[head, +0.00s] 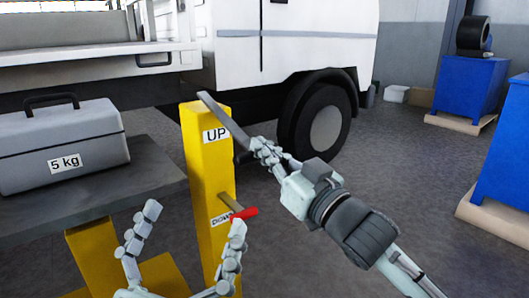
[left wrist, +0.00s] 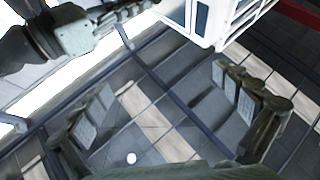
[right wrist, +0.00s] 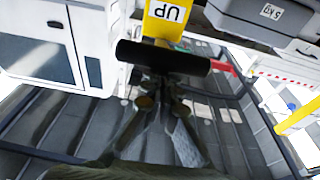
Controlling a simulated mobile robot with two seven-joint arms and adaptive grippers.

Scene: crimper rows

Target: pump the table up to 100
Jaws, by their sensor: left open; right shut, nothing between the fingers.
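A yellow post (head: 206,165) stands at the right end of the grey lift table (head: 100,198), with an UP label near its top and a DOWN label lower down. A long grey pump lever (head: 222,117) slants from the post top down to the right. A short lever with a red tip (head: 245,213) is beside DOWN. My right gripper (head: 258,147) is shut and empty at the pump lever's low end. Its black handle (right wrist: 160,57) crosses before the fingers in the right wrist view; contact is unclear. My left gripper (head: 192,218) is open and empty before the post.
A grey 5 kg toolbox (head: 65,145) sits on the lift table. A white truck (head: 300,45) stands close behind the post. Blue cabinets (head: 470,88) stand at the right.

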